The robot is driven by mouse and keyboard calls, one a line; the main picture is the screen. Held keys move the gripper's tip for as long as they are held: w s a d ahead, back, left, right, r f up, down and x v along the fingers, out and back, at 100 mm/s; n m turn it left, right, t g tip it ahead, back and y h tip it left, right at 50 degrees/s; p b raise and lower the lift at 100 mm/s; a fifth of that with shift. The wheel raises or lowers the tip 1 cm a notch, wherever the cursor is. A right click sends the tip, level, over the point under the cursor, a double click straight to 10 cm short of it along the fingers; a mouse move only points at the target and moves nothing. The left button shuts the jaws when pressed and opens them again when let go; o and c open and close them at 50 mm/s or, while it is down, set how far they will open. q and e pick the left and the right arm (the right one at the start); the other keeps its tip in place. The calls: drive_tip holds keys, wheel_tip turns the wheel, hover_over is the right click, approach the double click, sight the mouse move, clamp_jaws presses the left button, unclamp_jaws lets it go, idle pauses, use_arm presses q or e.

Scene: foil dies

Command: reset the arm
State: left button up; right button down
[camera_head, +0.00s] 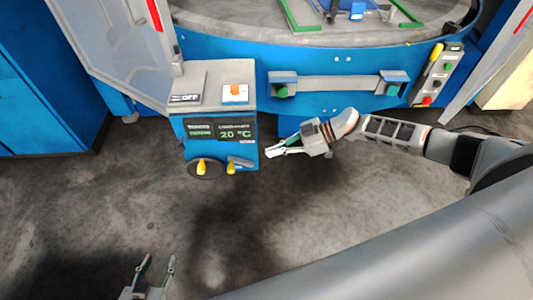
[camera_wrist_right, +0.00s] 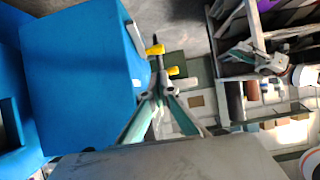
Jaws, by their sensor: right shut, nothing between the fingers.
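My right arm reaches in from the right in the head view. Its gripper (camera_head: 273,150) is shut and empty, just right of the blue control box's front. In the right wrist view the two fingers of the right gripper (camera_wrist_right: 158,92) meet at their tips, with the box's blue side to their left. My left gripper (camera_head: 158,264) is low at the bottom left of the head view, above the floor, its fingers apart with nothing between them. Most of the left arm is out of the picture.
The control box (camera_head: 178,128) has a "20 °C" display, an orange switch (camera_head: 236,92) and yellow knobs (camera_head: 202,167). Behind it stands a blue machine (camera_head: 345,60) with a round table, a front handle bar (camera_head: 333,84) and a button panel (camera_head: 434,78). The grey floor in front is clear.

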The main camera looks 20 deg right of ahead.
idle(0.5)
drive_tip(key=s+a+r+m+t, duration=0.1)
drive_tip(key=s+a+m+t, duration=0.2)
drive_tip(key=a, duration=0.4)
drive_tip(key=s+a+r+m+t, duration=0.1)
drive_tip(key=s+a+t, duration=0.2)
drive_tip(key=a+t, duration=0.25)
drive_tip(key=s+d+f+m+g+h, duration=0.1)
drive_tip(key=s+d+f+m+h, duration=0.5)
drive_tip(key=s+d+f+h, duration=0.3)
drive_tip(key=s+d+f, duration=0.1)
drive_tip(key=s+d, duration=0.3)
drive_tip(key=s, duration=0.2)
drive_tip(key=shift+s+f+m+h, duration=0.2)
drive_tip(key=shift+s+m+h, duration=0.1)
drive_tip(key=shift+h, duration=0.1)
drive_tip(key=shift+w+a, duration=0.1)
